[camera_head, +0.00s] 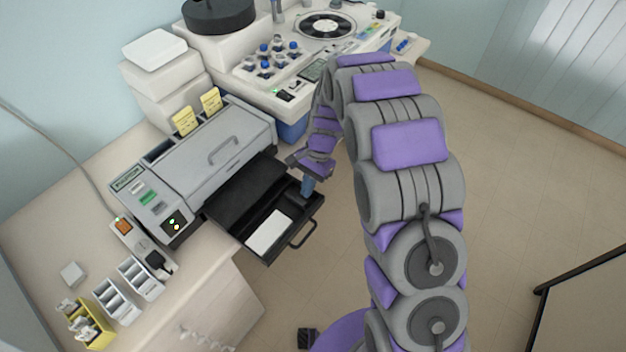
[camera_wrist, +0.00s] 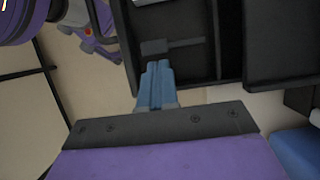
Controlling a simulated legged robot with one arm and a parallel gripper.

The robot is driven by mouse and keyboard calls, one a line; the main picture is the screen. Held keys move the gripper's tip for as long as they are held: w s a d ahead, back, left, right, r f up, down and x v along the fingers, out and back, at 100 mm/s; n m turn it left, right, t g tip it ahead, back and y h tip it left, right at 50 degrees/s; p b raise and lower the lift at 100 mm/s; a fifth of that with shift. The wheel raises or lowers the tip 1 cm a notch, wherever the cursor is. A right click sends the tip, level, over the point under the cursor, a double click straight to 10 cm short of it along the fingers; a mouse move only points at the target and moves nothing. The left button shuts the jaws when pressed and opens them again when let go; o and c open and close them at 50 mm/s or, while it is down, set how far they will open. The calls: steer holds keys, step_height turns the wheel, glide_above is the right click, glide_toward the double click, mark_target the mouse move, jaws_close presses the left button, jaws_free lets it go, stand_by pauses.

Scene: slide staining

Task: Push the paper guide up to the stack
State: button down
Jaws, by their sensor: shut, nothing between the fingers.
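The white paper stack (camera_head: 269,232) lies in the pulled-out black paper tray (camera_head: 292,249) of the grey printer. A sliver of the stack (camera_wrist: 152,2) shows at the top of the wrist view. The paper guide (camera_wrist: 154,47) looks like a small dark block on the tray floor, with a dark bar running right from it. A gap of bare tray floor lies between guide and stack. My gripper (camera_head: 307,187) is shut and empty over the tray's right part. Its blue fingertips (camera_wrist: 157,65) are right beside the guide; I cannot tell whether they touch. The guide is not clear in the head view.
The grey printer (camera_head: 210,150) stands on the counter behind the tray. The tray handle (camera_head: 303,235) sticks out over the floor. A staining machine (camera_head: 310,50) stands at the back. White racks (camera_head: 130,290) and a yellow holder (camera_head: 85,325) are at the lower left.

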mark_target(295, 200)
steer(key=shift+s+a, duration=0.15)
steer(key=shift+a, duration=0.05)
steer(key=shift+s+a+p, duration=0.25)
steer(key=shift+s+a, duration=0.45)
steer(key=shift+s, duration=0.2)
steer(key=shift+s+a+p, duration=0.2)
steer(key=shift+s+a, duration=0.45)
steer(key=shift+s, duration=0.25)
